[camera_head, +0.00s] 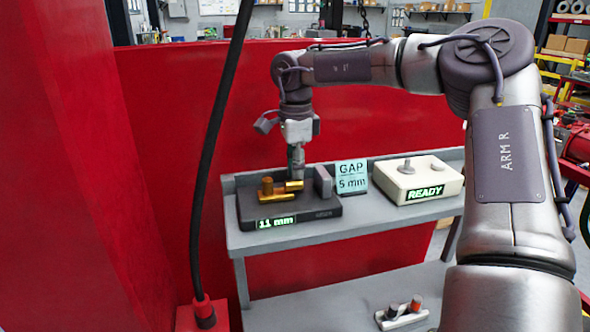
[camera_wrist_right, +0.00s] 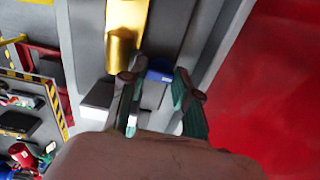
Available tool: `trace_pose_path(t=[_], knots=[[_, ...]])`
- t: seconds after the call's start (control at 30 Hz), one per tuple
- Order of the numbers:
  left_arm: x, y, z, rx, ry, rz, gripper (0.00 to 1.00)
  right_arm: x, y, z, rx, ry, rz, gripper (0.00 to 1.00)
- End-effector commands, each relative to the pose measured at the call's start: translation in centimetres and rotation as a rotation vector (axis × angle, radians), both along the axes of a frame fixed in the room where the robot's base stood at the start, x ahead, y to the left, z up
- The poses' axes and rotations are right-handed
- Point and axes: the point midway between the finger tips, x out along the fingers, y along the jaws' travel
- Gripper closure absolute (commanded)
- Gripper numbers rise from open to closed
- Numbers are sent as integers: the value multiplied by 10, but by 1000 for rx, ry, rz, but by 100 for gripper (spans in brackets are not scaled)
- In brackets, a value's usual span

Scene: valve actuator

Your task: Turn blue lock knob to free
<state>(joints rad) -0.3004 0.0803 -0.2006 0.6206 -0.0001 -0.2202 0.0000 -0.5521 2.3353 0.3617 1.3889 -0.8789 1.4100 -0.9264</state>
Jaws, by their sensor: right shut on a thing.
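The blue lock knob (camera_wrist_right: 160,70) shows in the right wrist view between the fingertips of my right gripper (camera_wrist_right: 153,78). My right gripper is shut on it; the fingers cover part of its sides. In the head view my right gripper (camera_head: 296,178) points down at the dark actuator fixture (camera_head: 318,210), at the right end of its brass parts (camera_head: 268,188). The knob is hidden behind the fingers there. The fixture's display reads 11 mm. A brass cylinder (camera_wrist_right: 122,50) lies just beyond the left finger in the wrist view. My left gripper is not in view.
A sign (camera_head: 351,176) reading GAP 5 mm stands right of the fixture. A cream box (camera_head: 440,182) showing READY is farther right on the grey bench (camera_head: 290,240). A black cable (camera_head: 208,165) rises left of the bench. Red panels (camera_head: 170,130) stand behind and left.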

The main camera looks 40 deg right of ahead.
Motion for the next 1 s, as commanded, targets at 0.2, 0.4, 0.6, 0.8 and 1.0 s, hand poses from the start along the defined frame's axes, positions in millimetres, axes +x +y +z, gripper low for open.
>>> trace_pose_path(t=[0.2, 0.4, 0.6, 0.8, 1.0], knots=[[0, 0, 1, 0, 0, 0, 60, 2, -1, 4, -3, -11, 0, 100], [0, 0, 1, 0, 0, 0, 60, 2, -1, 4, -4, -12, -1, 58], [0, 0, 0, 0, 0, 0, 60, 1, -1, 2, -1, -6, -1, 58], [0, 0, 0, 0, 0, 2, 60, 1, 0, 1, -1, -4, -1, 58], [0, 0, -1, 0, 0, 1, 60, 1, 0, 1, -1, -3, -53, 58]])
